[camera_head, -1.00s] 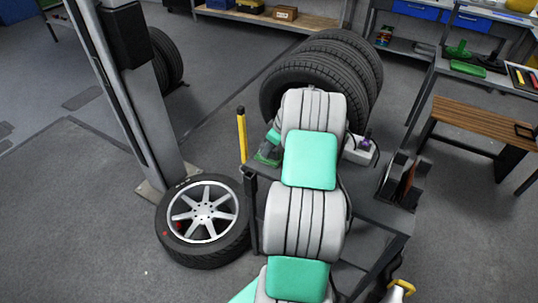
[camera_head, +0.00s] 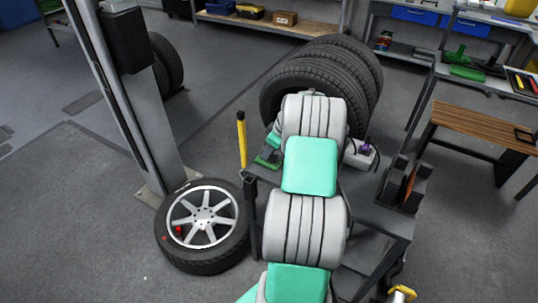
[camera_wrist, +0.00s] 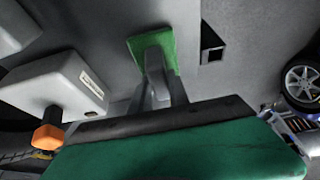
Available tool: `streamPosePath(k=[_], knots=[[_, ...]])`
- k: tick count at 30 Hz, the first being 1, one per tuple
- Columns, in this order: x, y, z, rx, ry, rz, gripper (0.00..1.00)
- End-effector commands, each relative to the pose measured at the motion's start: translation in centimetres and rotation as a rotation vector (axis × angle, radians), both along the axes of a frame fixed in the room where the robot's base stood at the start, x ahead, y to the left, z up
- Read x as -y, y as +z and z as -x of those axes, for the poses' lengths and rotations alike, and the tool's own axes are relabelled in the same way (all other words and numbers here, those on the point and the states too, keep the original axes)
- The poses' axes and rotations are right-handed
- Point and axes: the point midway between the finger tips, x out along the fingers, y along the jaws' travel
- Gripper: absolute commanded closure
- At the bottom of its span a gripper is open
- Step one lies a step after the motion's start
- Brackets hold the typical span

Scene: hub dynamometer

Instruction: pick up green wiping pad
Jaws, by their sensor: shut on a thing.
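The green wiping pad (camera_wrist: 152,42) shows at the top middle of the wrist view, against a grey surface. My gripper (camera_wrist: 157,72) is shut on it, and the grey fingers cover part of the pad. In the head view the green pad (camera_head: 268,158) shows low at the left of my arm, at the near-left part of the dark work stand. My arm hides much of the stand and part of the gripper there. I cannot tell whether the pad touches the surface beneath it.
A white box (camera_head: 360,153) with a cable stands right of my arm. A yellow post (camera_head: 241,138) rises at the stand's left corner. A wheel (camera_head: 203,217) lies on the floor at left. Stacked tires (camera_head: 325,72) stand behind. A bench (camera_head: 485,123) is at right.

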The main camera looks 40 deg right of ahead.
Motion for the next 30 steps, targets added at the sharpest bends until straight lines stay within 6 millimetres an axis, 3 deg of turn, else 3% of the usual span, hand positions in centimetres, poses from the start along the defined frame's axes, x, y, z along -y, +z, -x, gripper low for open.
streamPosePath(k=[5,12,21,30], knots=[[0.0,2.6,0.1,0.004,0.000,0.006,1.00],[-4.0,8.7,4.3,0.004,-0.002,0.006,1.00],[-8.6,11.7,9.3,0.002,-0.002,0.003,1.00],[-9.5,12.4,10.3,0.000,0.000,0.001,1.00]])
